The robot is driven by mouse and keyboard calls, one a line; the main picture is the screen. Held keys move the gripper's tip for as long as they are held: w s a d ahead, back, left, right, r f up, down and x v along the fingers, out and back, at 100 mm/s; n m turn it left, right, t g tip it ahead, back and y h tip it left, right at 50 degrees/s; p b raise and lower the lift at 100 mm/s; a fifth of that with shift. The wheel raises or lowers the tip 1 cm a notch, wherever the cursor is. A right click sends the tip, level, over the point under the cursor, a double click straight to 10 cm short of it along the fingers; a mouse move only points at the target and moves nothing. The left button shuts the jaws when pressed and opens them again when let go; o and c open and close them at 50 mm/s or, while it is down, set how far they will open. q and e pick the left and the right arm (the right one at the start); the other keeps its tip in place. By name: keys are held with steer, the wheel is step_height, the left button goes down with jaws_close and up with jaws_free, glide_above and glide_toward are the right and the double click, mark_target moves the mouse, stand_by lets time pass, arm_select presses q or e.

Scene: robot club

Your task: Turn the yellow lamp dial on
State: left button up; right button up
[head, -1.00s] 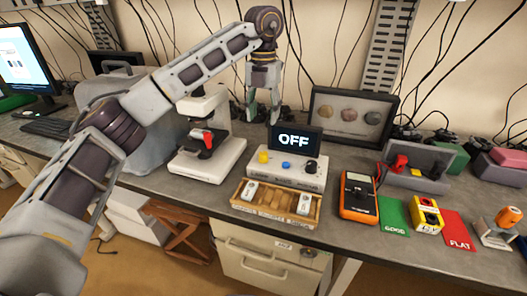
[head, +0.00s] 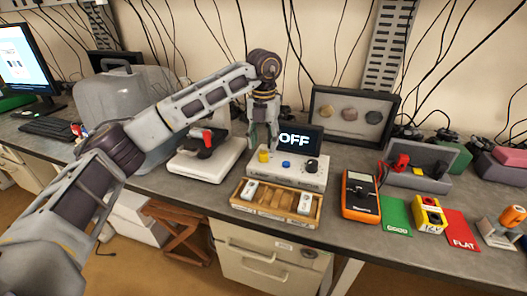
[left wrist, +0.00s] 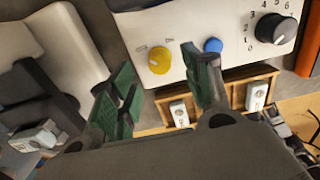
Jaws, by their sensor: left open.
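The yellow dial (head: 264,156) is on the left of the front face of a white control box (head: 300,175). It also shows in the left wrist view (left wrist: 160,60), ahead of my left fingers. A blue button (head: 286,164) and a black numbered knob (head: 311,166) are to its right. The screen (head: 298,138) on the box reads OFF. My left gripper (head: 263,140) is open and empty, pointing down just above the dial, apart from it as far as I can see. In the left wrist view its green-padded fingers (left wrist: 165,85) are spread. My right gripper is not in view.
A wooden tray (head: 275,222) with batteries stands in front of the box. A framed display (head: 350,117) stands behind.

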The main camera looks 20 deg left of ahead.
mark_target(264, 152)
arm_select(q)
step_height(264, 152, down, 3)
steer(key=shift+r, duration=0.1)
steer(key=shift+f, duration=0.5)
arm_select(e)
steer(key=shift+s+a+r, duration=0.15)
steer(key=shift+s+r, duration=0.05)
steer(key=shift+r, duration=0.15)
arm_select(q)
steer(key=shift+c, duration=0.3)
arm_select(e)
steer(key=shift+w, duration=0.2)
arm_select(q)
steer(key=c, duration=1)
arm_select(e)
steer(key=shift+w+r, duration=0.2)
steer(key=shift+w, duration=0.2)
